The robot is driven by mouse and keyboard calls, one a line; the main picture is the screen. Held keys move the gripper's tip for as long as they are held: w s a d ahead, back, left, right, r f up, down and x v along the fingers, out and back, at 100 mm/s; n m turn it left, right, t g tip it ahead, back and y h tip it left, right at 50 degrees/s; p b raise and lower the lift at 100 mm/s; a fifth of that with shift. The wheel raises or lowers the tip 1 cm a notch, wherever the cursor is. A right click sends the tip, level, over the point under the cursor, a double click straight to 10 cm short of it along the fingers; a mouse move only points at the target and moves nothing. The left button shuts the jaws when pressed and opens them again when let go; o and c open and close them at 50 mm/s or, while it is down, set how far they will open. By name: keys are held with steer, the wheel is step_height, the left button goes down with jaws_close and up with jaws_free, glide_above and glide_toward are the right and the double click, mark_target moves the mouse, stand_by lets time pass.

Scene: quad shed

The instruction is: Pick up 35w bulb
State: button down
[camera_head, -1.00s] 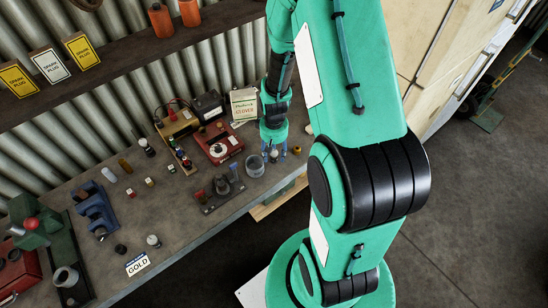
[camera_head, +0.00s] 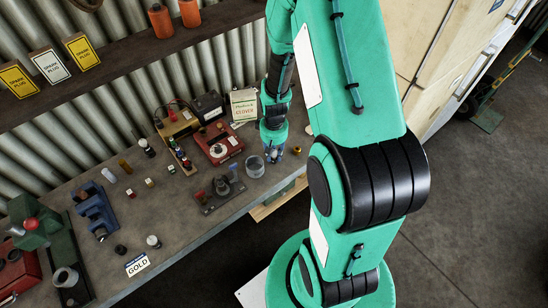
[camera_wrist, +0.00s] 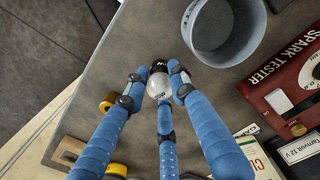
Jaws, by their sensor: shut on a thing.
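A bulb (camera_wrist: 158,86), white with a dark end, shows at the centre of the wrist view. The lettering on it is small; it seems to read 35W. My gripper (camera_wrist: 156,94) has three blue fingers, and their tips are closed around the bulb from several sides. In the head view my gripper (camera_head: 272,155) is low over the right end of the bench, with the bulb small and partly hidden between its fingers. I cannot tell whether the bulb still touches the bench top.
A grey cup (camera_head: 254,167) stands just left of my gripper; it also shows in the wrist view (camera_wrist: 246,48). A red spark tester (camera_head: 229,144) and a clover packet (camera_head: 244,105) are behind. The bench's front edge is close. Several small parts lie farther left on the bench.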

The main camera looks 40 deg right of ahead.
mark_target(274, 151)
steer(key=shift+r, duration=0.1)
steer(key=shift+r, duration=0.45)
step_height(274, 151, up, 3)
steer(key=shift+s+f, duration=0.15)
steer(key=shift+f, duration=0.05)
steer(key=s+a, duration=0.3)
steer(key=s, duration=0.4)
steer(key=s+a+r, duration=0.1)
steer(key=s+a, duration=0.2)
steer(key=s, duration=0.4)
steer(key=shift+s+r, duration=0.15)
steer(key=shift+s, duration=0.15)
